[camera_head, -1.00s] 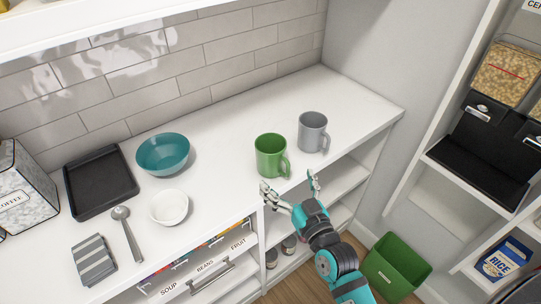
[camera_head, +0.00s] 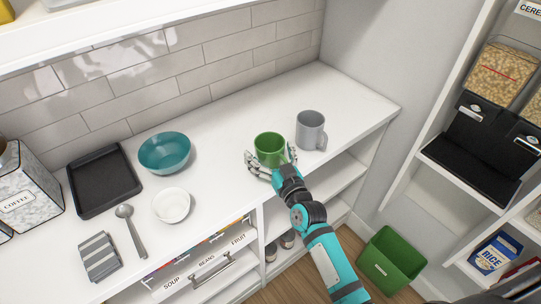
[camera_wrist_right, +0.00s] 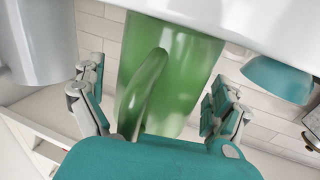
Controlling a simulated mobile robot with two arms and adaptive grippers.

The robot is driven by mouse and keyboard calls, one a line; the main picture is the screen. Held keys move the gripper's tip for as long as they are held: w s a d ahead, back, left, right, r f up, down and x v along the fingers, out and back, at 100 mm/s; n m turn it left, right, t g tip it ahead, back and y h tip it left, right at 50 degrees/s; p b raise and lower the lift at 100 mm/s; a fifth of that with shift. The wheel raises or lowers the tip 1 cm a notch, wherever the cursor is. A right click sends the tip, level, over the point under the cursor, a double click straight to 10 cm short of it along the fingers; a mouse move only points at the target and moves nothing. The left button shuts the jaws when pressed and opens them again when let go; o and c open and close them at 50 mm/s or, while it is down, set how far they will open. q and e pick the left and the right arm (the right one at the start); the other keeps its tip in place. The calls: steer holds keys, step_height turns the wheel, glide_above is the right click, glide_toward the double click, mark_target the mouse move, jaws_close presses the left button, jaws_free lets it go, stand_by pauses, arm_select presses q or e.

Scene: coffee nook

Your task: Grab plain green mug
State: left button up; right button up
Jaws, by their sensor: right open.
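The plain green mug (camera_head: 268,148) stands upright on the white counter, near its front edge. My right gripper (camera_head: 271,160) is open at the mug, with one finger on each side of its lower part in the head view. In the right wrist view the green mug (camera_wrist_right: 180,75) fills the middle, its handle facing the camera, between the spread fingers of the right gripper (camera_wrist_right: 158,105). Gaps show between the fingers and the mug. The gripper hides the mug's lower front in the head view. My left gripper is not in view.
A grey mug (camera_head: 310,130) stands close by on the right. A teal bowl (camera_head: 164,152), white bowl (camera_head: 171,206), spoon (camera_head: 130,230), black tray (camera_head: 103,181) and striped cloth (camera_head: 99,257) lie to the left. Counter behind the mugs is clear. A green bin (camera_head: 390,262) is on the floor.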

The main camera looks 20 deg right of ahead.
steer(key=shift+c, duration=0.3)
steer(key=c, duration=1.4)
steer(key=shift+r, duration=0.2)
